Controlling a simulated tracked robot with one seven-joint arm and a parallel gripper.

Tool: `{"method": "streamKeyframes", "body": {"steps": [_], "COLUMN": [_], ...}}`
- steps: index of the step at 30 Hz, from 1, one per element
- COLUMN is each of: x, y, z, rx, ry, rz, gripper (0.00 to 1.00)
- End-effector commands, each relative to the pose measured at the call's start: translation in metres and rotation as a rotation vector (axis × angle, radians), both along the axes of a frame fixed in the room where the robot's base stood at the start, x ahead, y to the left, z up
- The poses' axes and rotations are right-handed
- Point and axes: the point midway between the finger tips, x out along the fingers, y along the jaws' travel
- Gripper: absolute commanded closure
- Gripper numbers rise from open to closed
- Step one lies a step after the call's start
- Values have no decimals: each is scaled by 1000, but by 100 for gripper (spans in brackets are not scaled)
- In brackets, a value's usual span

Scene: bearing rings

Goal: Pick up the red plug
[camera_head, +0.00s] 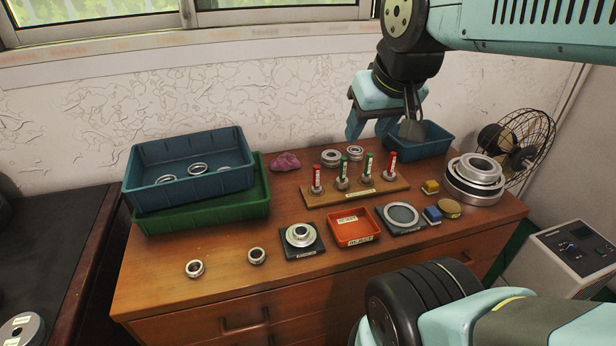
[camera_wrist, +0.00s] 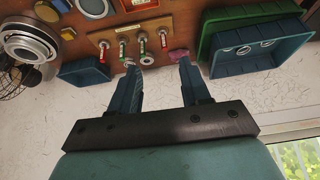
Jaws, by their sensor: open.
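Two red plugs stand upright on the wooden gauge rack, one at its left end (camera_head: 316,178) and one at its right end (camera_head: 390,162). Two green plugs (camera_head: 343,167) stand between them. In the wrist view, which looks from the other side, one red plug (camera_wrist: 163,38) is at the right and the other (camera_wrist: 103,45) at the left. My gripper (camera_head: 382,132) is open and empty, up behind the rack near the wall. In the wrist view, its fingers (camera_wrist: 157,62) are spread and point toward the rack, apart from the plugs.
Bearing rings (camera_head: 331,157) lie close behind the rack, with a pink lump (camera_head: 286,161) to their left. A blue bin (camera_head: 440,139) is at back right. A red tray (camera_head: 354,240) is in front. Stacked bins (camera_head: 215,215) stand left; large rings (camera_head: 475,185) right.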

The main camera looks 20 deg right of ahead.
Motion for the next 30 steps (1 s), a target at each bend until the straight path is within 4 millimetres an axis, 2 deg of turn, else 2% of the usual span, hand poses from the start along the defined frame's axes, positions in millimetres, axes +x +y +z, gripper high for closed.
{"method": "streamKeyframes", "body": {"steps": [4, 8, 19, 30], "x": [7, 25, 103, 181], "y": [0, -2, -3, -2], "z": [1, -1, -19, -63], "rx": [7, 26, 91, 126], "ry": [13, 47, 182, 316], "rz": [-10, -38, -166, -306], "gripper": [50, 50, 50, 50]}}
